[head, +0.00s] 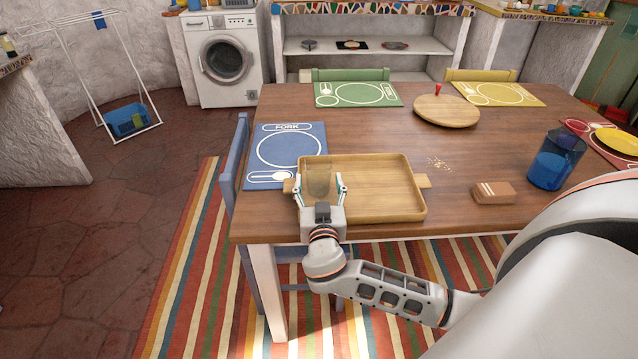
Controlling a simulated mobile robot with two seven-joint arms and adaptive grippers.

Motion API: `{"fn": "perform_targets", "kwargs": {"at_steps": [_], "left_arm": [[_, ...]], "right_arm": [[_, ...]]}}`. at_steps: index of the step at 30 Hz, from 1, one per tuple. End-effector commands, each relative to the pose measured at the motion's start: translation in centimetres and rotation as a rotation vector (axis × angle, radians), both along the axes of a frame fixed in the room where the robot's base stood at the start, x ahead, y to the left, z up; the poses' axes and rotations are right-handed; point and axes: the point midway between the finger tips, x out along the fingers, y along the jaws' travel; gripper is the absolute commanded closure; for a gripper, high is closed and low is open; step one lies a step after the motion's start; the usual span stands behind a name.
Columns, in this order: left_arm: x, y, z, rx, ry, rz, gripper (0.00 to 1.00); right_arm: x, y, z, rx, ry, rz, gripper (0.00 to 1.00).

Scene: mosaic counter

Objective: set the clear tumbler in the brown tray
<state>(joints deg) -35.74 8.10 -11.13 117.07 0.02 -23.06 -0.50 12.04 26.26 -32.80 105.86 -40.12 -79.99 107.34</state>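The clear tumbler (318,180) is upright between the fingers of my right gripper (320,190), at the left end of the brown tray (385,206). The fingers lie on either side of the tumbler and appear to touch it. The tumbler overlaps the tray's left part in the head view; I cannot tell whether its base rests on the tray floor or hangs just above it. The rest of the tray is empty. The tray lies at the near edge of the wooden table. My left gripper is not in view.
A blue placemat (290,150) lies behind and left of the tray. A round wooden board (446,110) with a red knob is farther back. A brown block (493,192) and a blue cup (555,160) stand to the right. Chairs and a striped rug (185,290) surround the table.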

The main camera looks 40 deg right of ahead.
Motion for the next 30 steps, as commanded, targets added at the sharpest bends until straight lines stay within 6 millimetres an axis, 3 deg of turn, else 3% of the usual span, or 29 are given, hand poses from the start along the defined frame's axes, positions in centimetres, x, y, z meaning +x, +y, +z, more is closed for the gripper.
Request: {"fn": "perform_targets", "kwargs": {"at_steps": [5, 21, 30], "left_arm": [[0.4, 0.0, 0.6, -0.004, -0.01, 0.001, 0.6], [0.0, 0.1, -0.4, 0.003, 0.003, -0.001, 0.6], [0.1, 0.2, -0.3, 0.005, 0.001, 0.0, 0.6]], "right_arm": [[-0.7, 0.5, 0.2, 0.002, 0.001, 0.002, 0.39], [-9.1, 5.6, 0.2, 0.002, 0.002, 0.0, 0.39], [-10.3, 6.3, 0.4, -0.001, -0.001, 0.0, 0.39]]}}
